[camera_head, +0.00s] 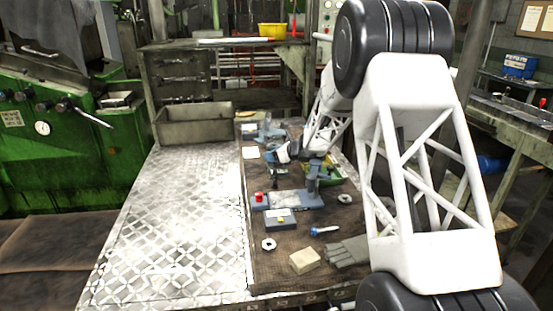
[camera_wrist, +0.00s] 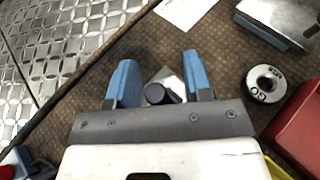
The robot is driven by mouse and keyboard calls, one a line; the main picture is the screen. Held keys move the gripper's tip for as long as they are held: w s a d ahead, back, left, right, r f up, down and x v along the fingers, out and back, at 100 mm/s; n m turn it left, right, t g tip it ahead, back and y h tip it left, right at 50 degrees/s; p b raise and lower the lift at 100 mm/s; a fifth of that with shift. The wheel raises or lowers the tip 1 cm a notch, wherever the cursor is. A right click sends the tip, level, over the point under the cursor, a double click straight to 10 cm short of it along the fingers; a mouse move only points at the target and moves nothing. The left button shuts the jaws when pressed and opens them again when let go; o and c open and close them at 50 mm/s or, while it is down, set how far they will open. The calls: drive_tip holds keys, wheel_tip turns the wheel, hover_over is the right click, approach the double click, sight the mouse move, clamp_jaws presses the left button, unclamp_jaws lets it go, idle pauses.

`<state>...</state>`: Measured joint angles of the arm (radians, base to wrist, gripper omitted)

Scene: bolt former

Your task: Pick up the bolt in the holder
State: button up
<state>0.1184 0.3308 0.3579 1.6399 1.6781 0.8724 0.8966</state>
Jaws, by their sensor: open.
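My gripper (camera_wrist: 158,64) shows two blue fingers, spread apart, in the wrist view. A dark round-ended piece (camera_wrist: 158,93), likely the bolt, shows between the fingers near the gripper's grey crossbar. A silvery angular block (camera_wrist: 172,78), likely its holder, lies just behind it. Neither finger is clearly touching the dark piece, and its lower part is hidden by the crossbar. In the head view my gripper (camera_head: 283,154) is over the back half of the brown bench, and a small dark upright piece (camera_head: 278,172) shows just below it; I cannot tell whether this is the holder.
A "GO" ring (camera_wrist: 264,83), a red bin (camera_wrist: 300,122) and a metal-topped fixture (camera_wrist: 278,18) lie right of the fingers. Nearer on the bench are a grey-blue stand (camera_head: 300,200), a box (camera_head: 281,219), a beige block (camera_head: 304,260) and gloves (camera_head: 348,251). The patterned metal plate (camera_head: 180,220) is clear.

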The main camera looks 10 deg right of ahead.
clamp_jaws()
idle(0.3)
wheel_tip(320, 180, up, 10)
idle(0.9)
idle(0.5)
